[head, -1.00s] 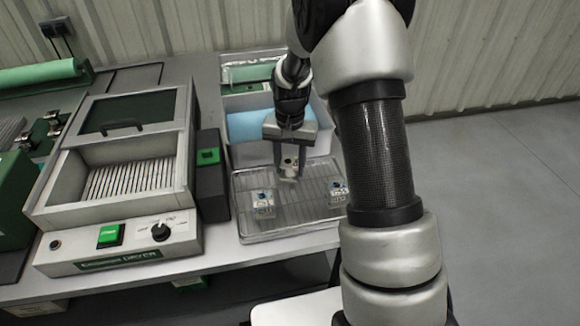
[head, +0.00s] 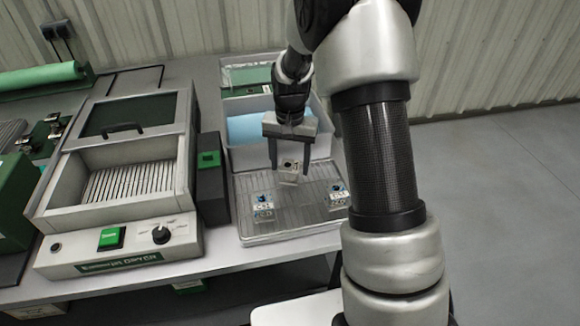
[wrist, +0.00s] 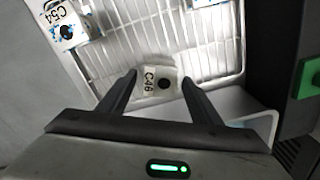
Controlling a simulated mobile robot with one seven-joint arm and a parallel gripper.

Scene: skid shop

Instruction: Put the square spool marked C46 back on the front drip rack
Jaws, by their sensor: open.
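The square spool marked C46 (wrist: 158,84) is a small whitish block with a dark round hole. In the wrist view it lies between the tips of my gripper (wrist: 158,88), with a gap on each side. In the head view the spool (head: 289,172) is at the back part of the wire drip rack (head: 300,216), under my gripper (head: 290,165). My gripper is open around it, fingers pointing down. The spool appears to rest on the rack; its underside is hidden.
Two similar spools stand on the rack: one at the left (head: 263,207) and one at the right (head: 338,197), marked C54 in the wrist view (wrist: 65,25). A dryer (head: 125,185) stands to the left. A bin with blue liquid (head: 250,127) is behind the rack.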

